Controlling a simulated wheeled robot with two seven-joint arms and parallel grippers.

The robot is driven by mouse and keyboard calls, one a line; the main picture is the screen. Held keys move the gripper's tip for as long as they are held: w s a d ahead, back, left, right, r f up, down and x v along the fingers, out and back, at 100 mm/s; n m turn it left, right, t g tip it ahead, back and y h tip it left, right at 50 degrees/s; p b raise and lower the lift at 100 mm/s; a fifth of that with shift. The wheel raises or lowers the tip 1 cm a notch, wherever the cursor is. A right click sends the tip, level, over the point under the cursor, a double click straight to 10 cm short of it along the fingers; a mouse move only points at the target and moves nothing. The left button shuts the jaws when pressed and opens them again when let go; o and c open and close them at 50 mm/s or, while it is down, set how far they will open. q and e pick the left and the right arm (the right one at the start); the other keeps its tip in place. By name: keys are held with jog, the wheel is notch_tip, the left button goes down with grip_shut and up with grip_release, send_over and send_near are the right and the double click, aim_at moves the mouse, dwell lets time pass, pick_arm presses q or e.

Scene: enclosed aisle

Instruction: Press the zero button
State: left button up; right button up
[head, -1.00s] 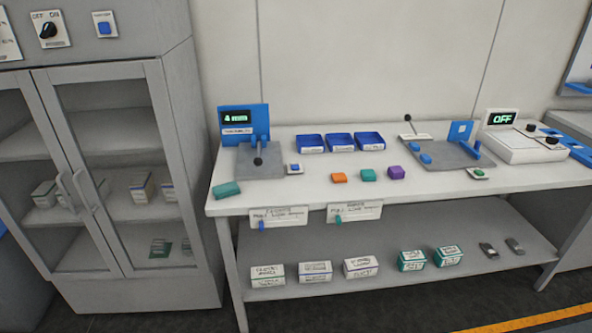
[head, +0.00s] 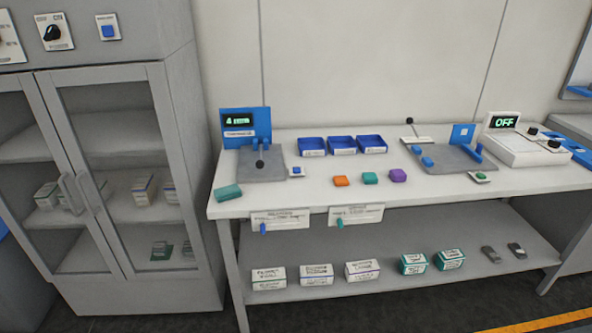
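None of the buttons has a label I can read as zero. A small blue button on a white plate (head: 297,171) sits on the bench, right of the left fixture (head: 262,163) with its grey plate, lever and blue display panel (head: 240,122). That display reads 4 and a blurred word. A green button on a white plate (head: 481,177) sits in front of the right fixture (head: 450,158). Another blue button (head: 108,30) is on the cabinet's upper panel. Neither of my grippers is in view.
The white bench (head: 430,200) carries three blue trays (head: 342,150), orange (head: 340,181), teal (head: 370,178) and purple (head: 398,175) blocks, and a teal block (head: 228,193) at its left edge. A white device (head: 520,146) reads OFF. A glass-door cabinet (head: 165,130) stands left.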

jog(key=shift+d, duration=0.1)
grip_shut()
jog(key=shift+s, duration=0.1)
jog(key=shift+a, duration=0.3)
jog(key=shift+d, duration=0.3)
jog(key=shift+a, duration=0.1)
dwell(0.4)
